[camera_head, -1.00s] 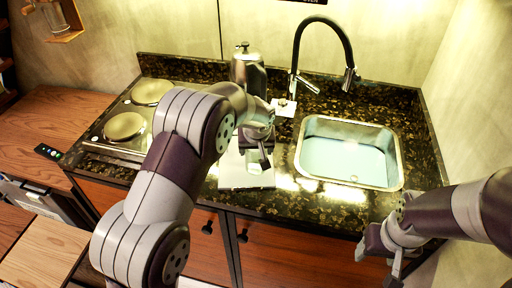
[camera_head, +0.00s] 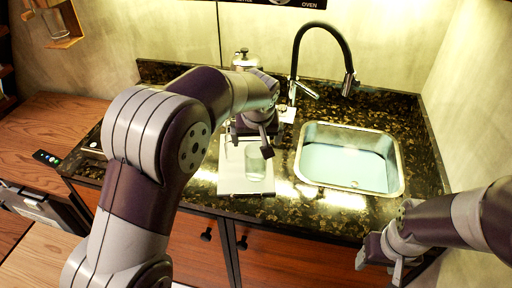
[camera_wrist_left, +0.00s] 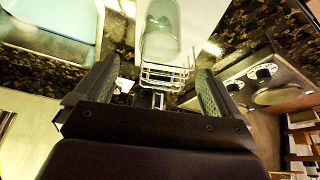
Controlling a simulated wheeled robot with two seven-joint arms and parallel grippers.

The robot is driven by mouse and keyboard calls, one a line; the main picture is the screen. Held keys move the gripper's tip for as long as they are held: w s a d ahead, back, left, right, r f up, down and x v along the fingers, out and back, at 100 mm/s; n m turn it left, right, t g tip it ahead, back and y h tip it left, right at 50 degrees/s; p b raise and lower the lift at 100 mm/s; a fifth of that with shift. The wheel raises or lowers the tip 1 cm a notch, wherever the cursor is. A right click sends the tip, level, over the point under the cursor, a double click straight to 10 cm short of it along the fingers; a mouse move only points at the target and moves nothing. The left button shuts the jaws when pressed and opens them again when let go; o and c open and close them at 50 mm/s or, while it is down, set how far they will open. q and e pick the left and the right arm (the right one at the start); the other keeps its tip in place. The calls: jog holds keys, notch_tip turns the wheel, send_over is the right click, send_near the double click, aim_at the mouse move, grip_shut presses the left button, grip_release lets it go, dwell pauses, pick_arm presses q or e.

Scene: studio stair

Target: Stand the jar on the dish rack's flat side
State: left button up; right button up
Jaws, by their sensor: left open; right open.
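The clear glass jar (camera_head: 256,168) appears upright on the white flat side of the dish rack (camera_head: 232,182). In the left wrist view the jar (camera_wrist_left: 160,42) shows ahead of the fingers, on the white board (camera_wrist_left: 197,22) with the rack's wire part (camera_wrist_left: 165,75) nearer me. My left gripper (camera_head: 252,143) is open, just behind and above the jar, apart from it. Its spread fingers (camera_wrist_left: 150,92) hold nothing. The gripper and wrist hide the rack's back part in the head view. My right gripper (camera_head: 382,258) is open and empty near the counter's front right edge.
The sink (camera_head: 350,158) lies to the right of the rack, with a black tap (camera_head: 322,25) behind it. A metal canister (camera_head: 244,58) stands behind my left wrist. The hob, largely hidden by my left arm, shows in the left wrist view (camera_wrist_left: 275,80).

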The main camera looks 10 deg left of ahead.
pick_arm(q)
jog(key=s+a+f+m+g, duration=0.1)
jog(key=s+a+f, duration=0.2)
jog(key=s, duration=0.8)
jog(key=s+a+f+m+g+h, duration=0.1)
jog(key=s+f, duration=0.4)
jog(key=s, duration=0.7)
jog(key=shift+s+a+f+m+g, duration=0.2)
jog(key=shift+a+m+g, duration=0.35)
jog(key=shift+a, duration=0.5)
